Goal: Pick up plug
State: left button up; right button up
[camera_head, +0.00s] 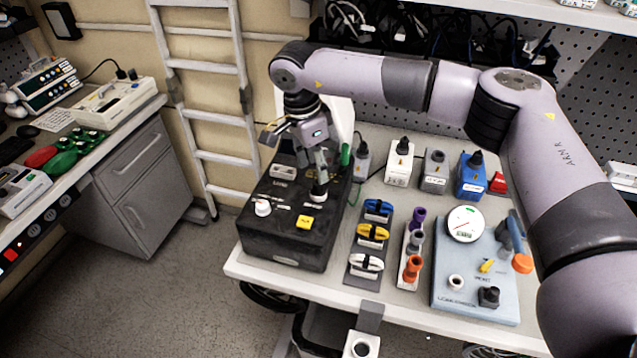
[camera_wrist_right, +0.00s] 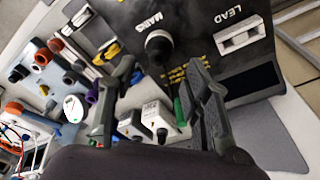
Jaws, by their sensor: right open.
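My right gripper (camera_head: 318,176) points down over the black test box (camera_head: 275,235), its fingers open. A dark round plug-like piece (camera_head: 318,195) with a pale base stands on the box top just below the fingertips. In the right wrist view, the open fingers (camera_wrist_right: 161,68) frame this dark round piece (camera_wrist_right: 158,46) beside the "MAINS" label, with a gap on both sides. The fingers do not appear to touch it. From these views I cannot tell for sure whether it is the plug. My left gripper is not in view.
A white knob (camera_head: 263,208) and a yellow piece (camera_head: 305,222) sit on the box. To its right stand cable clips (camera_head: 372,234), coloured connectors (camera_head: 413,267) and a pale blue gauge unit (camera_head: 455,280). Small white, grey and blue boxes (camera_head: 471,178) line the back.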

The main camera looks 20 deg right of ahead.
aim_at(317, 182)
jog(key=f+p, duration=0.2)
jog(key=f, duration=0.1)
jog(key=f+p, duration=0.1)
jog(key=shift+d+f, duration=0.35)
jog(key=shift+f, duration=0.35)
jog(key=shift+c, duration=0.4)
grip_shut()
